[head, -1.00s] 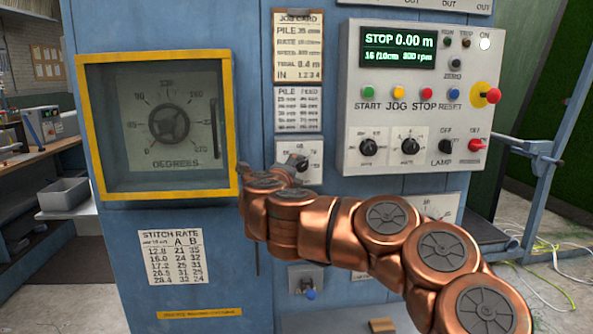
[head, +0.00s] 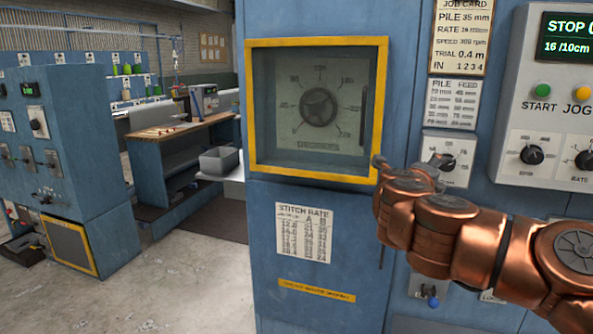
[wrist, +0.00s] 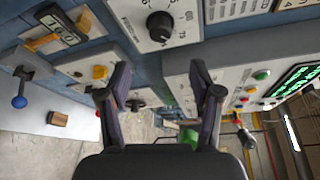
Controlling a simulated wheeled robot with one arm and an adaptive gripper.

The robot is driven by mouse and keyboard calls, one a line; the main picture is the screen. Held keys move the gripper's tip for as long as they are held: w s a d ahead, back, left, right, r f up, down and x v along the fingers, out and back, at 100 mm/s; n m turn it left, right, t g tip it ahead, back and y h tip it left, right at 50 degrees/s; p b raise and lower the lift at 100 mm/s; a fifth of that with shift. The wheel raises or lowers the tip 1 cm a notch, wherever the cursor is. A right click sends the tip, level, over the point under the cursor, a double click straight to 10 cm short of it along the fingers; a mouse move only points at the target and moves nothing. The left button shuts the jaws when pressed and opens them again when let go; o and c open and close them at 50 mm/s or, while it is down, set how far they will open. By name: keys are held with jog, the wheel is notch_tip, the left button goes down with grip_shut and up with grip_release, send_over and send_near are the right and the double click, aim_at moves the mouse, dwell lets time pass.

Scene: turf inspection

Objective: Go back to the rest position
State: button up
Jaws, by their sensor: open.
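My gripper (wrist: 160,98) is open and empty in the wrist view, with its two dark fingers apart. In the head view my copper arm reaches in from the right, and the gripper end (head: 410,165) is mostly hidden behind the arm links. It is in front of the blue machine (head: 345,230), just below and left of a small black knob on a white dial plate (head: 455,173). The knob and plate also show at the top of the wrist view (wrist: 160,25).
A yellow-framed window (head: 249,110) covers a degrees dial (head: 319,106). A control box (head: 515,110) with buttons and knobs juts out at right. A blue-knobbed lever (head: 432,301) sits low. At left are a workbench (head: 185,127), a grey bin (head: 219,160) and open concrete floor (head: 185,285).

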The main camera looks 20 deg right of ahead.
jog(key=w+a+r+n+t+y+p, duration=0.1)
jog(key=w+a+r+n+t+y, duration=0.2)
jog(key=a, duration=0.4)
jog(key=a+r+n+t+y+p, duration=0.1)
jog(key=a+r+n+t+y, duration=0.2)
jog(key=a+r+n, duration=0.25)
jog(key=w+a+r+n+t+y, duration=0.2)
jog(key=a+r+n+t+y, duration=0.15)
jog(key=a, duration=0.35)
jog(key=s+a+f+n+g+y+p, duration=0.1)
jog(key=s+a+f+n+g+y, duration=0.15)
jog(key=a+n+y, duration=0.5)
jog(key=s+a+f+n+g+y+p, duration=0.15)
jog(key=a+f+n, duration=0.3)
jog(key=a, duration=0.55)
jog(key=s+a+f+n+g+p, duration=0.25)
jog(key=s+f+n+g, duration=0.5)
jog(key=s+f, duration=0.65)
jog(key=s+d+f+g+h, duration=0.2)
jog(key=s+d+f+g, duration=0.2)
jog(key=s, duration=0.6)
jog(key=s+d+f+g+h+p, duration=0.1)
jog(key=s+d+f+g, duration=0.4)
jog(key=s, duration=0.6)
jog(key=shift+s+d+f+h, duration=0.3)
jog(key=shift+d+f+h, duration=0.25)
jog(key=shift+d+h, duration=0.3)
